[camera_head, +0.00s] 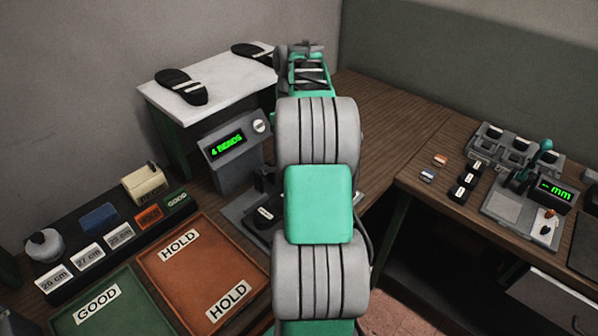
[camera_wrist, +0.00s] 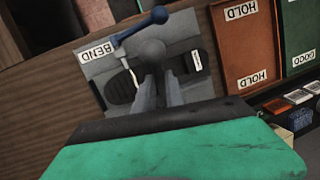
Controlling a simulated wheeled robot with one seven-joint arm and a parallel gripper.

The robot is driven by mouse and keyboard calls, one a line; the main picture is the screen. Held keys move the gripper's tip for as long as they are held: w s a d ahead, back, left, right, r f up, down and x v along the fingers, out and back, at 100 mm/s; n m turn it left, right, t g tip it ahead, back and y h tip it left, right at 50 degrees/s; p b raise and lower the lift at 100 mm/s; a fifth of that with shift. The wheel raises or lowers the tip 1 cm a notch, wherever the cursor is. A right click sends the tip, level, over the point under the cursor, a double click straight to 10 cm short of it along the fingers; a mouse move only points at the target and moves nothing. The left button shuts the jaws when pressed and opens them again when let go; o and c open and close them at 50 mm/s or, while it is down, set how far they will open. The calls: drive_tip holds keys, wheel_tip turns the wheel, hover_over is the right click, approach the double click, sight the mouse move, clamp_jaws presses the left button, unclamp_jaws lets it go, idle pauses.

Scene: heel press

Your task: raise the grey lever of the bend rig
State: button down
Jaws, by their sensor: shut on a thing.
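The bend rig (camera_wrist: 100,66) is a grey plate marked BEND in the wrist view. A dark shoe sole (camera_wrist: 118,90) lies across it, with a white tag at its right end. The grey lever (camera_wrist: 151,49) shows as a round grey knob over the middle of the rig. In the head view my arm hides the gripper and most of the rig (camera_head: 234,212).
A display (camera_head: 227,146) reading 4 BENDS stands behind the rig. A white-topped stand (camera_head: 215,80) holds black soles. The orange HOLD tray (camera_head: 170,262) and green GOOD tray (camera_head: 70,310) lie to the left. A gauge with a mm display (camera_head: 553,190) is at right.

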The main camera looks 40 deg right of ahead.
drive_tip(key=shift+w+a+r+g+p, duration=0.1)
drive_tip(key=shift+w+r+g+p, duration=0.3)
drive_tip(key=shift+w+g, duration=0.25)
drive_tip(key=shift+w+r+g+p, duration=0.4)
drive_tip(key=shift+w+g+p, duration=0.05)
drive_tip(key=shift+p, duration=0.05)
drive_tip(key=c, duration=1.4)
unclamp_jaws()
drive_tip(key=shift+r, duration=0.15)
